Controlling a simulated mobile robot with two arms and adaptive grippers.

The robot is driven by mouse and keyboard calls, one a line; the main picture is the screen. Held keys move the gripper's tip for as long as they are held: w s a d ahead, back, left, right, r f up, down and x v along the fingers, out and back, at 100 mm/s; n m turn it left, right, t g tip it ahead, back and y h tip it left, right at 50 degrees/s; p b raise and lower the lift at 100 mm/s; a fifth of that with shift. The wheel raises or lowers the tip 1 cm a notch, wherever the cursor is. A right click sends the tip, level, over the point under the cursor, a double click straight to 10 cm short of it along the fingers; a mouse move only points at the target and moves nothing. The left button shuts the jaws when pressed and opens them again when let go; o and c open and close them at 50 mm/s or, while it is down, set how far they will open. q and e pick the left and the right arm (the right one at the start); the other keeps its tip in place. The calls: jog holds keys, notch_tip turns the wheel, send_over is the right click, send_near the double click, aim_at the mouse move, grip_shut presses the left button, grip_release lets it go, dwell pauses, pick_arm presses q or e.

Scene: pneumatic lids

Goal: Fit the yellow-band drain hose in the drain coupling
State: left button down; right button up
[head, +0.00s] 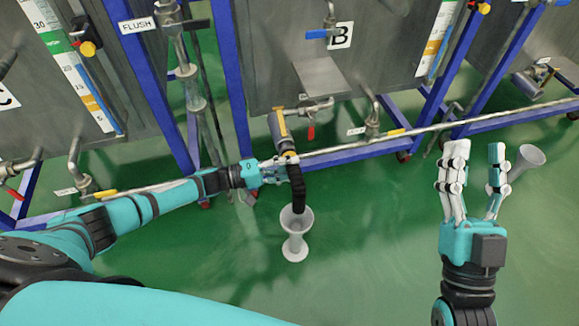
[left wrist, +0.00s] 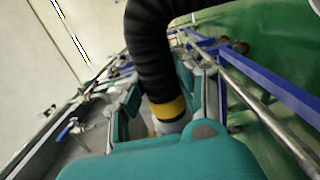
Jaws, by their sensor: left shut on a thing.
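The black drain hose (head: 298,190) hangs below tank B's outlet and bends downward. My left gripper (head: 277,172) is shut on the hose near its upper part. In the left wrist view the hose (left wrist: 150,50) is large, with a yellow band (left wrist: 168,108) and a grey end beside the teal fingers. A grey flared floor piece (head: 295,243), which looks like the drain coupling, stands upright on the green floor. The hose's lower end is at its mouth; I cannot tell whether it is inside or just above. My right gripper (head: 474,185) is open and empty, far to the right.
A second grey funnel (head: 529,157) shows behind my right gripper. A long metal pipe (head: 350,149) and blue frame legs run along the tanks. Tank B's outlet valve (head: 308,131) has a red handle.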

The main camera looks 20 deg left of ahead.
pick_arm(q)
jog(key=shift+w+a, duration=0.1)
pick_arm(e)
jog(key=shift+s+r, duration=0.2)
pick_arm(q)
jog(key=shift+w+a+b, duration=0.2)
jog(key=shift+w+b, duration=0.1)
jog(key=shift+w, duration=0.05)
pick_arm(e)
jog(key=shift+s+d+r+t+y, duration=0.1)
jog(key=shift+s+r+t+y, duration=0.3)
jog(key=shift+s+r+t, duration=0.25)
pick_arm(q)
jog(key=shift+a+r, duration=0.1)
jog(key=c, duration=0.8)
grip_release()
pick_arm(e)
jog(key=shift+s+r, duration=0.1)
jog(key=shift+s, duration=0.1)
pick_arm(q)
jog(key=shift+s+a, duration=0.1)
jog(key=shift+a, duration=0.1)
jog(key=v, duration=1.1)
jog(key=shift+s+a, duration=0.1)
jog(key=shift+a, duration=0.1)
